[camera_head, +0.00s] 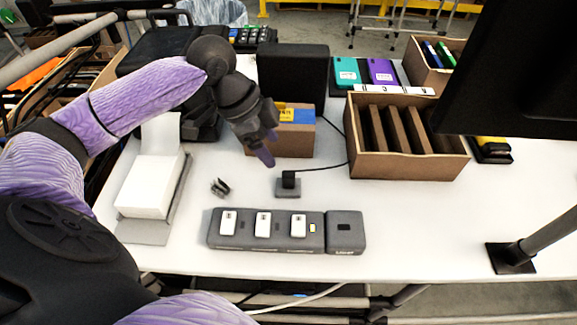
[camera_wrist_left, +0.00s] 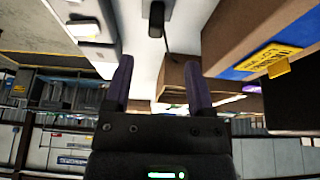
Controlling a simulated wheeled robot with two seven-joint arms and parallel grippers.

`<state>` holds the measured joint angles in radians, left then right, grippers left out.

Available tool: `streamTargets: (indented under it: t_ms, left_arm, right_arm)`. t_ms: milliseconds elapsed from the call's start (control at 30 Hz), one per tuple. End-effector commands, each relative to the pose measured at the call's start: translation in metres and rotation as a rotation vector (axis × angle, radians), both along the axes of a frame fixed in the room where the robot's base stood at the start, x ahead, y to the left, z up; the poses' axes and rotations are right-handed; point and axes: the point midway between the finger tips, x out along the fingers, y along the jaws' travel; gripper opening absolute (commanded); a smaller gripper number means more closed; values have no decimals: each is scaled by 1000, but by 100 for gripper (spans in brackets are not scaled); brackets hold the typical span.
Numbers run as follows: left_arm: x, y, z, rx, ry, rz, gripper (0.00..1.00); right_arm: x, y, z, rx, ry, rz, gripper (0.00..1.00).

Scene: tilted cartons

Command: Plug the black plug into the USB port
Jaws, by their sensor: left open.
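The black plug (camera_head: 289,179) stands on a small grey holder (camera_head: 287,193) in the middle of the table, its cable running right. In the left wrist view the plug (camera_wrist_left: 157,14) is near the top edge, ahead of the fingertips. A grey block (camera_head: 345,243) with a dark slot (camera_head: 344,227), probably the USB port, sits at the right end of the long grey strip. My left gripper (camera_head: 264,152) is above the table, behind and left of the plug. It is open and empty in the left wrist view (camera_wrist_left: 160,75). My right gripper is out of view.
The grey strip (camera_head: 250,240) carries several white modules. A white box (camera_head: 150,187) lies at left. A cardboard box with a blue and yellow label (camera_head: 294,140) stands close behind my left gripper. A divided carton (camera_head: 408,165) stands at right. The table right of the block is clear.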

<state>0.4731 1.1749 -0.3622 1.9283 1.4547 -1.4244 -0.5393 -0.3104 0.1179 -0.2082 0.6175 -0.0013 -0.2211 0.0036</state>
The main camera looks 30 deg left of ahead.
Motion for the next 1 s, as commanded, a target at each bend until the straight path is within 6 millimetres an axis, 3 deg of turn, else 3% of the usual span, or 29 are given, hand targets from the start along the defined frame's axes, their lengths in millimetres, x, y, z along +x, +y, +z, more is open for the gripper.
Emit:
streamTargets:
  t_ms: [200, 467, 800, 1000]
  left_arm:
    - [6, -11, -33, -1, 2, 0, 71]
    - [7, -12, -32, 0, -1, 0, 71]
    - [13, -31, -78, -1, 1, 1, 71]
    - [14, -33, -80, 0, -1, 0, 71]
  right_arm:
    - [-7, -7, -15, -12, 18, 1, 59]
    - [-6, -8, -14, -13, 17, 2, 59]
    - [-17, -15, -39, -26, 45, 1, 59]
    - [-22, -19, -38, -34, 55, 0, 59]
